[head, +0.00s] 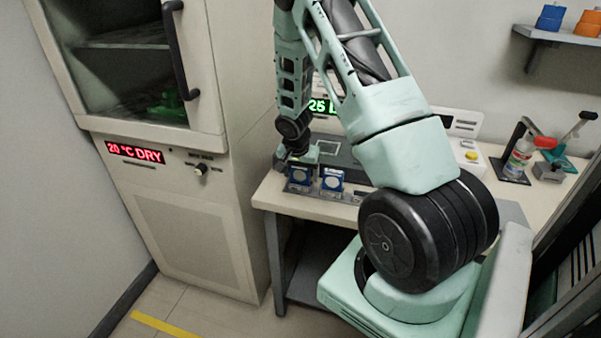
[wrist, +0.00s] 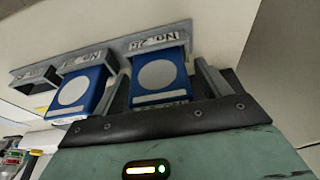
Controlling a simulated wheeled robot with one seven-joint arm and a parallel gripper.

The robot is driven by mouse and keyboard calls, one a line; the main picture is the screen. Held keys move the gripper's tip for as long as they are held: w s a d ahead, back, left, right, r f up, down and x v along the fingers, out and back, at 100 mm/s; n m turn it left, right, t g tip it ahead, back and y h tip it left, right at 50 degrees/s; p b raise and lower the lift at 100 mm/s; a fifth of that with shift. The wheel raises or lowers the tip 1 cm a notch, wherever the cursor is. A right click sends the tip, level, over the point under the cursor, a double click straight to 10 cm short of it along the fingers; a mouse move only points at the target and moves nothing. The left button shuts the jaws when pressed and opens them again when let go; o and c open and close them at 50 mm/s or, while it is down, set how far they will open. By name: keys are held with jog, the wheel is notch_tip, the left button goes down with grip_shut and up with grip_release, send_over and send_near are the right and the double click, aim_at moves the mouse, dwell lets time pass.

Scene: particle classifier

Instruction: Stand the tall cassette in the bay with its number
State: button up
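Two blue cassettes with round grey discs stand in a grey bay rack (head: 350,196); its rim also shows in the wrist view (wrist: 110,50). In the head view one cassette (head: 300,176) is at the left, below my gripper (head: 298,158), and the other (head: 332,179) is to its right. In the wrist view the near cassette (wrist: 158,75) lies between my two fingers (wrist: 163,87), with a gap visible on its right side. The other cassette (wrist: 78,92) is left of my fingers. The bay labels are upside down and not surely readable. I cannot tell which cassette is taller.
The third bay (wrist: 37,80) looks empty. The rack stands on a pale bench (head: 268,194), before a dark device with a green display (head: 321,106). A tall cabinet (head: 195,225) closes the left side. Bottles and a stand (head: 518,160) are at the right.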

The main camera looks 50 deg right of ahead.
jog(key=shift+a+r, duration=0.1)
jog(key=shift+r, duration=0.5)
jog(key=v, duration=1)
jog(key=a+r+n+y, duration=0.1)
jog(key=a+r+n, duration=0.1)
jog(key=a, duration=0.5)
jog(key=a+r+n, duration=0.2)
jog(key=a+n, duration=0.1)
jog(key=a, duration=0.4)
jog(key=s+a+r+n+y, duration=0.1)
jog(key=s+a+r+n, duration=0.15)
jog(key=a, duration=0.55)
jog(key=s+a+r+n+y, duration=0.1)
jog(key=s+a+n, duration=0.1)
jog(key=a+n, duration=0.35)
jog(key=s+a+r+n+g, duration=0.1)
jog(key=s+a+r+n, duration=0.1)
jog(key=s+a+n, duration=0.6)
jog(key=s+a, duration=0.5)
jog(key=s, duration=0.4)
jog(key=shift+s+a+y, duration=0.2)
jog(key=shift+a+y, duration=0.1)
jog(key=shift+a, duration=0.1)
